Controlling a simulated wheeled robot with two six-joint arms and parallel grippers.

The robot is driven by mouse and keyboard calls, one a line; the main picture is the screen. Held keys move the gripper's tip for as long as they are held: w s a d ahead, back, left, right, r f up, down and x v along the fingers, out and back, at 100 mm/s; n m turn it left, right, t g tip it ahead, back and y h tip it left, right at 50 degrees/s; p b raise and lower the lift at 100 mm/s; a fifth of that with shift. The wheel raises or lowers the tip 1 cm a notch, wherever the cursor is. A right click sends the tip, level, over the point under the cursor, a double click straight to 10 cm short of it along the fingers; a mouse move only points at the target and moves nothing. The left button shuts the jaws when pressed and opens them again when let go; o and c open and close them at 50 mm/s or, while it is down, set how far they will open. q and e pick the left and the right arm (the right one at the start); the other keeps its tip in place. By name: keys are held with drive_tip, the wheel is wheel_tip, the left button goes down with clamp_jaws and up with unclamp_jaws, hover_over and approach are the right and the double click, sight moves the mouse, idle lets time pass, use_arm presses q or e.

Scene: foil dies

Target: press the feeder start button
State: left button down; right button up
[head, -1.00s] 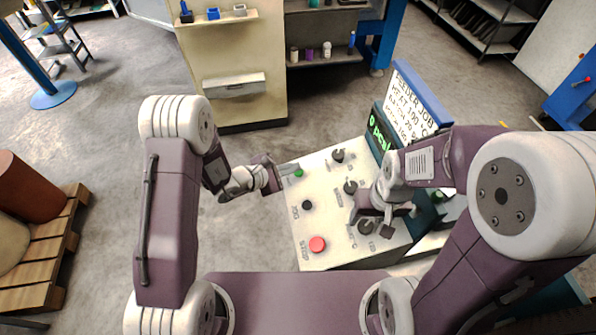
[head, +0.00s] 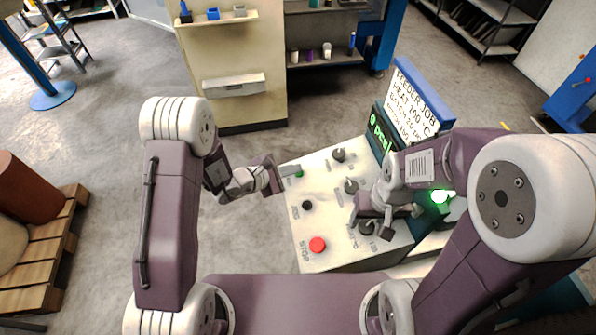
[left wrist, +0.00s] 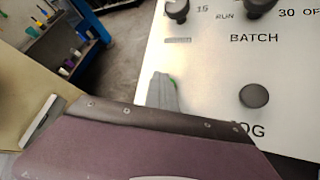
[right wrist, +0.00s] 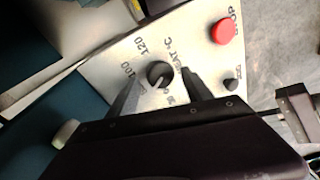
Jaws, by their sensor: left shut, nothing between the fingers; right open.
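The green start button (head: 300,174) is on the upper left part of the pale control panel (head: 330,205). My left gripper (head: 292,170) is shut and empty, with its fingertips at the button and partly covering it. In the left wrist view only a green sliver (left wrist: 173,83) shows beside the shut fingers (left wrist: 162,90); I cannot tell how deep the button is. My right gripper (head: 378,224) is open at the heat knob (head: 366,228). In the right wrist view its fingers stand on either side of that knob (right wrist: 160,74). A lamp (head: 441,196) right of the panel glows bright green-white.
A red stop button (head: 317,244) and a black jog button (head: 307,205) are on the panel's left side. Two more knobs (head: 338,155) (head: 351,187) are nearby. A job sign (head: 415,105) and green-lit display (head: 381,132) stand behind. Floor left of the panel is clear.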

use_arm(q)
drive_tip(key=shift+r, duration=0.15)
use_arm(e)
drive_tip(key=shift+r, duration=0.1)
use_arm(q)
drive_tip(key=shift+a+r+p, duration=0.3)
drive_tip(key=shift+r+p, duration=0.2)
drive_tip(key=shift+r, duration=0.25)
use_arm(e)
drive_tip(key=shift+r, duration=0.4)
